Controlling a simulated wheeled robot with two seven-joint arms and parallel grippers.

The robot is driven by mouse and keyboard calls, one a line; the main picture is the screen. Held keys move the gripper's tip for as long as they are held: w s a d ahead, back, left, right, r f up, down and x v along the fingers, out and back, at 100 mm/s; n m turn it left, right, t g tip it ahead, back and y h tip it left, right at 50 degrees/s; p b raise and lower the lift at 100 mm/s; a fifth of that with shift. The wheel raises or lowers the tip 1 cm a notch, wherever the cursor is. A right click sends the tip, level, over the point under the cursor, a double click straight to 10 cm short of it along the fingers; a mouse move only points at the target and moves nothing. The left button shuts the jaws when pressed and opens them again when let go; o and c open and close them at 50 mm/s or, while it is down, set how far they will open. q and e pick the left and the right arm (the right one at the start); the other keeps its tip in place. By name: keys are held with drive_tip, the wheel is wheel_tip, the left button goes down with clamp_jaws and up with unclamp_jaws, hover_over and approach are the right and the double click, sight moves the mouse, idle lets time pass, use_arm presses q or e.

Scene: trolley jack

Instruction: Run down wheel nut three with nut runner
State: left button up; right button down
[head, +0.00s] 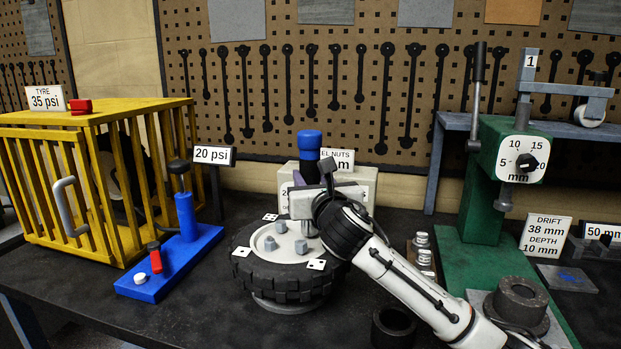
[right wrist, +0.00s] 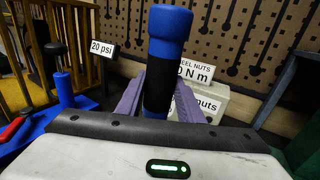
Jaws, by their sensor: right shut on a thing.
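The wheel (head: 285,283), a black knobbly tyre with a pale hub, lies flat on a stand. Several grey nuts (head: 270,243) show on the hub, and small white pip cards (head: 316,264) lie around the rim. My right gripper (head: 318,197) is shut on the nut runner (head: 310,143), a blue and black upright tool, above the back right of the wheel. In the right wrist view the nut runner (right wrist: 167,60) stands between the purple fingers. Its lower end is hidden, so I cannot tell whether it touches a nut. My left gripper is out of view.
A labelled wheel nuts box (head: 358,185) stands behind the wheel. A blue pump (head: 187,220) and yellow cage (head: 100,190) are left. A dark ring (head: 393,327) lies near my right arm.

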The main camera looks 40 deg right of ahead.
drive_tip(key=shift+f, duration=0.1)
idle(0.4)
drive_tip(key=shift+f+p, duration=0.5)
drive_tip(key=shift+p, duration=0.2)
idle(1.6)
